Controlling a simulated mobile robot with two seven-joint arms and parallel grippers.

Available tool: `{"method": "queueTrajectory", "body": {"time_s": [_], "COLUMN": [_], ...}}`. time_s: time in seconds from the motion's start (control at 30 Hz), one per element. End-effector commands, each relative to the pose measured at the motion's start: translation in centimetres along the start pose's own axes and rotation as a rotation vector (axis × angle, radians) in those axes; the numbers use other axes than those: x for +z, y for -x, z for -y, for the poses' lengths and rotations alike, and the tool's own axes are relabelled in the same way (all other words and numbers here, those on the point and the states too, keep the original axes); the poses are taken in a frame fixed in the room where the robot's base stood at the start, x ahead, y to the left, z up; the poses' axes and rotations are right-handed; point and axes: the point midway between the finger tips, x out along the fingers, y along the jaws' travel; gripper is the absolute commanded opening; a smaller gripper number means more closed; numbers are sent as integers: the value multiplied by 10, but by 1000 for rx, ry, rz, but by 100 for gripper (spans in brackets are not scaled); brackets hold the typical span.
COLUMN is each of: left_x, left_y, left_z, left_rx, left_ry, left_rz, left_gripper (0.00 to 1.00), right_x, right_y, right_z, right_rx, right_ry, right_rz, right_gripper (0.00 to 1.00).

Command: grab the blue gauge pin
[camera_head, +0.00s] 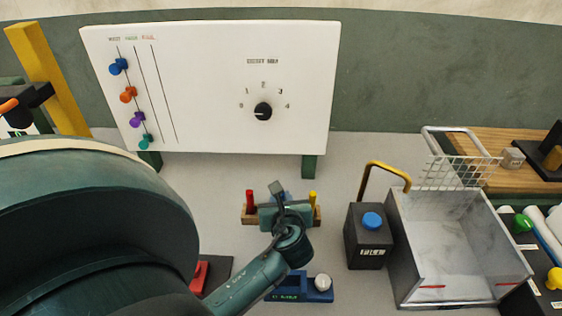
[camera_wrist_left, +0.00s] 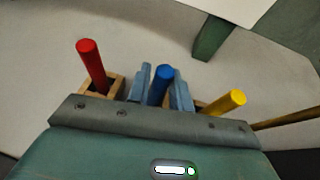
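The blue gauge pin (camera_wrist_left: 161,84) stands in the middle between a red pin (camera_wrist_left: 92,66) and a yellow pin (camera_wrist_left: 226,102) in the left wrist view. My left gripper (camera_wrist_left: 163,88) has its two grey-blue fingers close against the sides of the blue pin and looks shut on it. The pin's lower end is hidden behind the gripper body. In the head view my left gripper (camera_head: 278,192) is over the middle of the wooden rack (camera_head: 248,217), between the red pin (camera_head: 250,198) and the yellow pin (camera_head: 313,199), and hides the blue pin. My right gripper is not in view.
A white board (camera_head: 210,110) with coloured knobs and a black dial stands behind the rack. To the right are a black box with a blue button (camera_head: 372,220) and a grey open bin (camera_head: 450,240). A blue fixture (camera_head: 300,293) lies in front.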

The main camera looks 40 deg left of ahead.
Motion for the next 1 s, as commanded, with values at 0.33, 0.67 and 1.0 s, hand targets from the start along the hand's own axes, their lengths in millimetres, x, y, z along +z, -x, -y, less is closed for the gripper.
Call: {"method": "queueTrajectory", "body": {"time_s": [0.33, 0.67, 1.0], "left_x": [0, 8, 68], "left_y": [0, 2, 27], "left_z": [0, 0, 1], "left_rx": [0, -1, -2], "left_ry": [0, 4, 5], "left_rz": [1, 5, 6], "left_gripper": [0, 0, 0], "right_x": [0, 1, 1], "right_y": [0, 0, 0], "right_z": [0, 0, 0], "right_rx": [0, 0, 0], "right_ry": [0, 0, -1], "right_rz": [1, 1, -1], "right_gripper": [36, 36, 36]}}
